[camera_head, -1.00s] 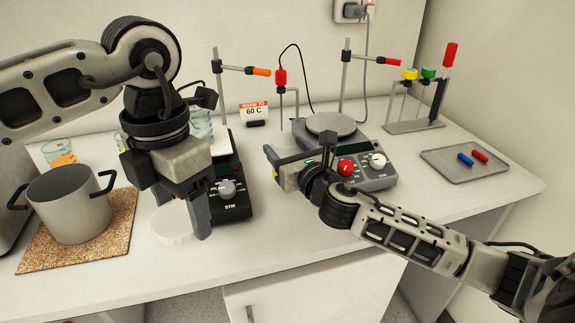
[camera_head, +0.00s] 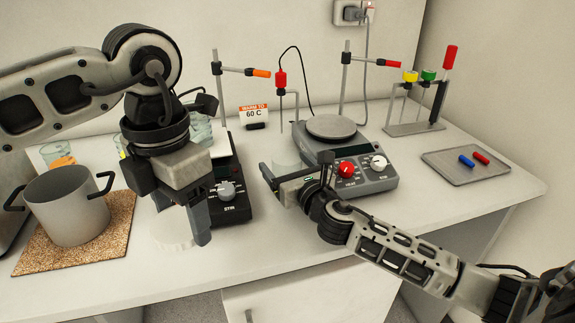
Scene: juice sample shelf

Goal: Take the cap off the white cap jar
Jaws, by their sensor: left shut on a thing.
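The white cap jar (camera_head: 171,232) shows as a pale, round white shape at the front left of the bench, between the mat and the stirrer. My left gripper (camera_head: 180,219) points down over it from above, with its fingers around the white top, shut on it. The gripper covers part of the cap, and I cannot make out the jar body or whether cap and jar are apart. My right gripper (camera_head: 296,168) is open in front of the hot plate, its fingers wide apart. A pale, see-through shape shows behind it, too unclear to name.
A metal pot (camera_head: 66,206) stands on a cork mat (camera_head: 110,240) at the left. A black stirrer (camera_head: 235,205) is close right of my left gripper. The hot plate (camera_head: 332,127) is behind my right gripper. A grey tray (camera_head: 452,175) lies at the right.

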